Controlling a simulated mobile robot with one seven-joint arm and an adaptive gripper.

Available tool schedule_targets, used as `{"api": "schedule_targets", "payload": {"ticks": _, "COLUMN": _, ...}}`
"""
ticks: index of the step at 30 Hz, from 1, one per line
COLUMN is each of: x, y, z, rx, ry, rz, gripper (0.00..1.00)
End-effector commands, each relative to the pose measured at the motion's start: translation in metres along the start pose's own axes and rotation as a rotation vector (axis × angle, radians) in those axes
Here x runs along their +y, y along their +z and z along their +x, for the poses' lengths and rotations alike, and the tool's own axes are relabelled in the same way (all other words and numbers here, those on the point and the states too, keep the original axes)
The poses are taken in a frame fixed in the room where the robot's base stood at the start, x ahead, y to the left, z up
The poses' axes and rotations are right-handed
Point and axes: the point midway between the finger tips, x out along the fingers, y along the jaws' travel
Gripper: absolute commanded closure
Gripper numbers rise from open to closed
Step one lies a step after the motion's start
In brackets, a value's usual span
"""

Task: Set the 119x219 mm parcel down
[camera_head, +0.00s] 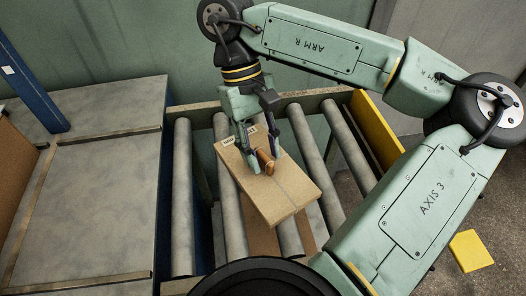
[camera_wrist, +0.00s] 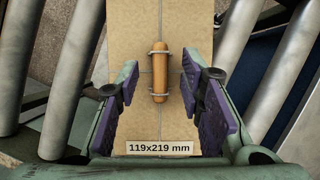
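The 119x219 mm parcel (camera_head: 283,196) is a flat brown cardboard box with a wooden bar handle (camera_wrist: 160,72) on top. It lies across the metal rollers in the head view, tilted in the picture; whether its whole underside touches them is hard to tell. Its size label (camera_wrist: 160,148) shows in the wrist view. The fingers hold nothing.
The roller conveyor (camera_head: 182,200) has bare rollers on both sides of the parcel. A grey-topped table (camera_head: 95,215) stands at the left, with a blue post (camera_head: 32,75). A yellow plate (camera_head: 376,130) edges the conveyor's right. A yellow block (camera_head: 470,250) lies on the floor.

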Motion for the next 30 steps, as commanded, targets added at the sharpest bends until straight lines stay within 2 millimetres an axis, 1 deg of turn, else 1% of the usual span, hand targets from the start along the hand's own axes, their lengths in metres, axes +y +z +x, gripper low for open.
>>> {"api": "schedule_targets", "payload": {"ticks": 9, "x": 0.000, "y": 0.000, "z": -0.067, "rx": 0.003, "ry": 0.005, "rz": 0.005, "gripper": 0.65}}
{"api": "schedule_targets", "payload": {"ticks": 12, "x": 0.000, "y": 0.000, "z": -0.084, "rx": 0.001, "ry": 0.005, "rz": 0.004, "gripper": 0.65}}
{"api": "schedule_targets", "payload": {"ticks": 15, "x": 0.000, "y": 0.000, "z": -0.097, "rx": 0.000, "ry": 0.005, "rz": 0.003, "gripper": 0.65}}
{"api": "schedule_targets", "payload": {"ticks": 18, "x": 0.000, "y": 0.000, "z": -0.105, "rx": 0.000, "ry": 0.003, "rz": 0.001, "gripper": 0.65}}
{"api": "schedule_targets", "payload": {"ticks": 21, "x": 0.000, "y": 0.000, "z": -0.109, "rx": 0.000, "ry": 0.002, "rz": 0.001, "gripper": 0.65}}
{"api": "schedule_targets", "payload": {"ticks": 30, "x": 0.000, "y": 0.000, "z": -0.110, "rx": 0.000, "ry": 0.001, "rz": -0.001, "gripper": 0.65}}
